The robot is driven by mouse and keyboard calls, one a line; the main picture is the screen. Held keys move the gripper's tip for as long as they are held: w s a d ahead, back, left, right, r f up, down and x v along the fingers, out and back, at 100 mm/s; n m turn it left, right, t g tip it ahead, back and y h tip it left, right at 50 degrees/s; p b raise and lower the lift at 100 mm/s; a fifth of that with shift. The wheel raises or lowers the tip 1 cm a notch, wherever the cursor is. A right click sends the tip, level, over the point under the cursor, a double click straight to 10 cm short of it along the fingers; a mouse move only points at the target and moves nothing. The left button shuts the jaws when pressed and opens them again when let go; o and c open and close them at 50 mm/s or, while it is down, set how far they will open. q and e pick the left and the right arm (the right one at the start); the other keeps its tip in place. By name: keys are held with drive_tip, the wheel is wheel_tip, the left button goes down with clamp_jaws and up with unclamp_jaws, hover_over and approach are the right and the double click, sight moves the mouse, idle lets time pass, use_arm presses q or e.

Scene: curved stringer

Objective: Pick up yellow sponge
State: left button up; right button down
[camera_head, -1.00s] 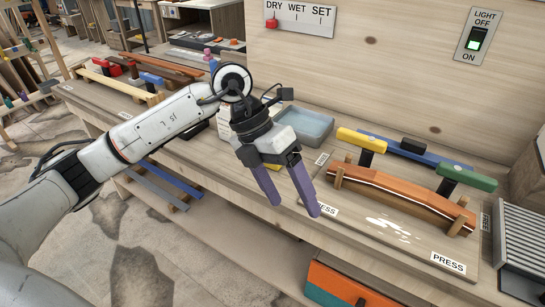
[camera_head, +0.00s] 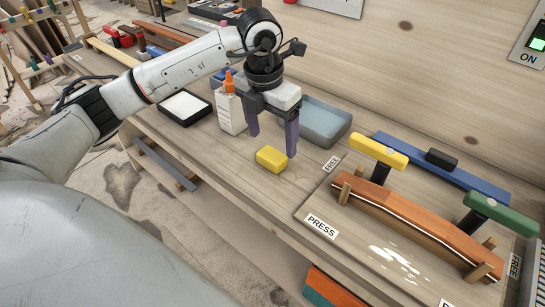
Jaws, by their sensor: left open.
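The yellow sponge (camera_head: 272,159) is a small block lying on the wooden workbench, left of the board with the curved stringer. My left gripper (camera_head: 272,144) hangs from above with its fingers pointing down. It is open and empty. Its right finger appears close to the sponge's back right side, and its left finger is behind and to the left of it. I cannot tell whether either finger touches the sponge. My right gripper is not in view.
A white glue bottle (camera_head: 230,113) with an orange tip stands just left of the gripper. A grey-blue tray (camera_head: 325,122) lies behind it. The curved wooden stringer (camera_head: 415,226) sits in the press board at right. A black-rimmed tray (camera_head: 184,107) is at left.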

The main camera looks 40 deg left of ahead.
sight(272, 154)
use_arm(q)
wheel_tip(272, 154, down, 5)
drive_tip(key=shift+w+a+r+p, duration=0.1)
drive_tip(key=shift+a+r+p, duration=0.05)
drive_tip(key=shift+p, duration=0.15)
drive_tip(key=c, duration=1.1)
drive_tip(key=shift+r, duration=0.1)
wheel_tip(272, 154, up, 10)
drive_tip(key=shift+f+b, duration=0.1)
drive_tip(key=shift+b, duration=0.3)
drive_tip(key=o, duration=0.3)
drive_tip(key=shift+c, duration=1.2)
